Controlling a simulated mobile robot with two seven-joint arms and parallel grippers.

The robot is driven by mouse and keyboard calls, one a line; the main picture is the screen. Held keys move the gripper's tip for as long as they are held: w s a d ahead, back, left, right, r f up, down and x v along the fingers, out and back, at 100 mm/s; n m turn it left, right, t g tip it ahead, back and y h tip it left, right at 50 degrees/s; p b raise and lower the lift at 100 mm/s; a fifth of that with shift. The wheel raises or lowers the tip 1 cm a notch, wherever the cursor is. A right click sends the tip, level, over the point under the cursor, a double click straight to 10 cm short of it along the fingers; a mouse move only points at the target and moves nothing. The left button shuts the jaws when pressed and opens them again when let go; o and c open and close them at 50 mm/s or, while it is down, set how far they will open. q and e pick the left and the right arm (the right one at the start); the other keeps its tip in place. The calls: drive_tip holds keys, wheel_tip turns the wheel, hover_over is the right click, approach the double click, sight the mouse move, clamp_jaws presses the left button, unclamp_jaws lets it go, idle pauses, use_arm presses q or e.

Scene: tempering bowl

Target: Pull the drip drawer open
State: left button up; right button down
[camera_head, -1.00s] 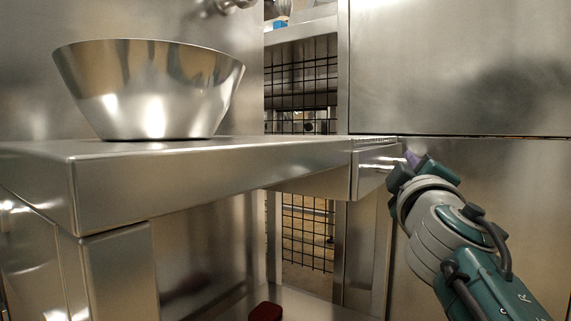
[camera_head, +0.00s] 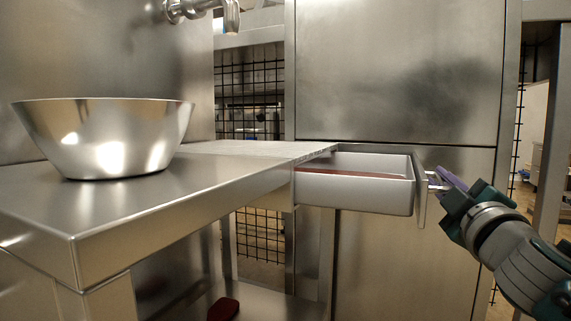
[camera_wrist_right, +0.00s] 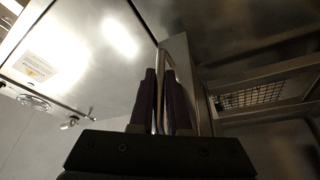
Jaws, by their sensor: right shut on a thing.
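The drip drawer (camera_head: 362,196) is a grey box sticking out from under the right end of the steel counter. Its inside shows something dark red along the bottom. Its front panel (camera_head: 423,196) faces right and bears a handle (camera_head: 433,181). My right gripper (camera_head: 440,180) is shut on the handle, with its purple fingers at the panel's outer side. In the right wrist view the purple fingers (camera_wrist_right: 162,102) are close together beside the edge of the front panel. My left gripper is in neither view.
A shiny steel bowl (camera_head: 105,140) stands on the counter (camera_head: 140,212) at the left. A dark red object (camera_head: 223,309) lies on the lower shelf. A steel cabinet (camera_head: 395,75) rises behind the drawer. A faucet (camera_head: 200,9) hangs at the top.

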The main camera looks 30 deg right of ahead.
drive_tip(key=shift+s+d, duration=1.1)
drive_tip(key=shift+s, duration=0.15)
drive_tip(key=c, duration=0.9)
unclamp_jaws()
drive_tip(key=v, duration=1)
